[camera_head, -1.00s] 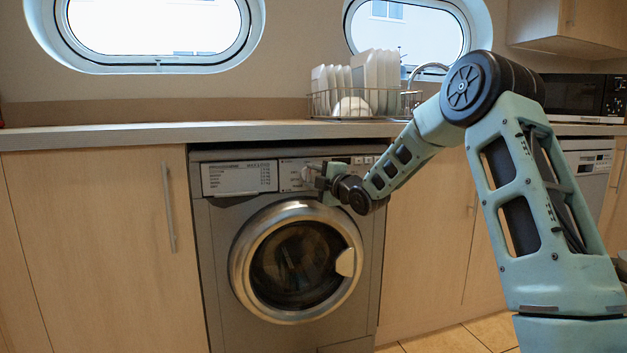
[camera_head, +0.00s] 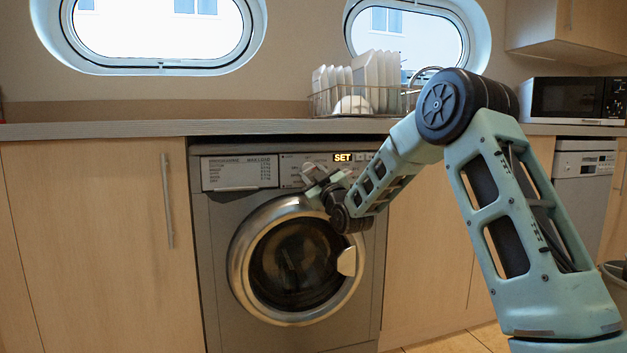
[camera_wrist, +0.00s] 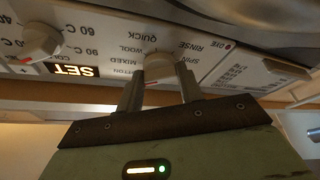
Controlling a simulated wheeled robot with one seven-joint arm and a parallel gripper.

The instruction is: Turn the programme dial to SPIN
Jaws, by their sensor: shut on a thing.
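The programme dial (camera_wrist: 160,68) is a pale round knob on the washing machine's panel. The wrist view, upside down, shows it between the fingers of my gripper (camera_wrist: 158,84), which is shut on it. SPIN (camera_wrist: 186,73) is printed just right of the dial, with RINSE, QUICK, WOOL and MIXED around it. A small red mark shows at the dial's edge between the fingers; I cannot tell which word it points to. In the head view my gripper (camera_head: 314,175) is at the panel and hides most of the dial. The display (camera_head: 343,158) is lit with SET.
A second knob (camera_wrist: 40,40) with temperature marks is on the panel beside the display. The round door (camera_head: 240,262) of the washing machine is below the gripper. The worktop (camera_head: 100,130) overhangs the panel, with a dish rack (camera_head: 322,102) on it.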

